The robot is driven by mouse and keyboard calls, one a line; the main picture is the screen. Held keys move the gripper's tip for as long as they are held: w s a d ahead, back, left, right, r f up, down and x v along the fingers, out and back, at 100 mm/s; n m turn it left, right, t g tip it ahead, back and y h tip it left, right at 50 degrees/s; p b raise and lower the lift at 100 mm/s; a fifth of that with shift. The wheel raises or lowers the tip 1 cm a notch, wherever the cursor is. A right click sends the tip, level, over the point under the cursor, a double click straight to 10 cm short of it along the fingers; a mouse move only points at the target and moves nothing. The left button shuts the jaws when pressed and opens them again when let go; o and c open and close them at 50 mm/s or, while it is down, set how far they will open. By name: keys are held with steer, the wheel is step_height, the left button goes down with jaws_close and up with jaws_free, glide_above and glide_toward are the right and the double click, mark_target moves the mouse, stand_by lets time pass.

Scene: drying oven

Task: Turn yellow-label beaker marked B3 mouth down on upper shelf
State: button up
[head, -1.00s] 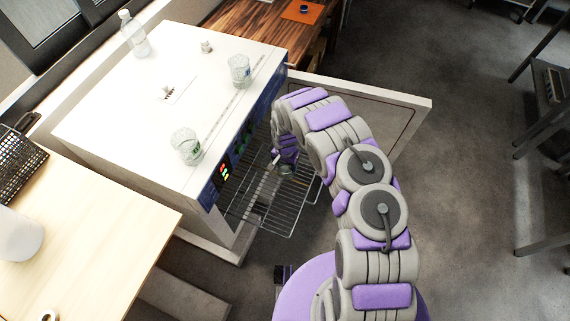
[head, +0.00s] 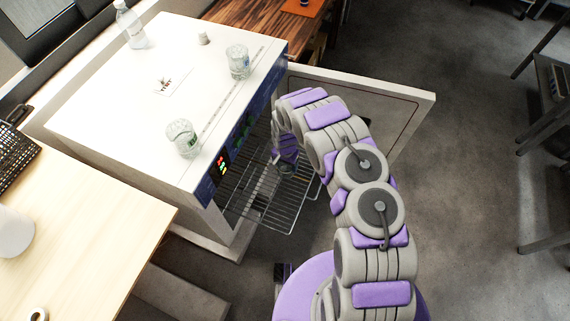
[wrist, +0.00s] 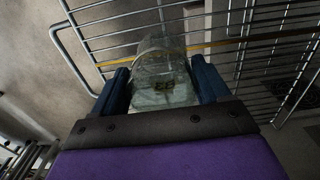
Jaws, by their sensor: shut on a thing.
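My gripper (wrist: 161,88) has its two dark blue fingers shut on a clear glass beaker (wrist: 160,66) in the wrist view. Which way the mouth points is hard to tell. In the head view my wrist is at the open front of the white oven (head: 130,100), over a pulled-out wire shelf (head: 290,208). The beaker is mostly hidden there. Wire bars also show behind the beaker in the wrist view (wrist: 105,45); contact with them cannot be told.
Two glass beakers (head: 183,138) (head: 237,62), a bottle (head: 130,25) and a small white piece (head: 203,38) stand on the oven's top. The open oven door (head: 400,97) is behind my arm. A pale table (head: 80,230) is at the left.

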steer(key=shift+f, duration=0.25)
steer(key=o, duration=1.2)
steer(key=shift+c, duration=0.2)
step_height(320, 180, up, 17)
steer(key=p, duration=0.3)
steer(key=shift+r+p, duration=0.15)
steer(key=shift+p, duration=0.2)
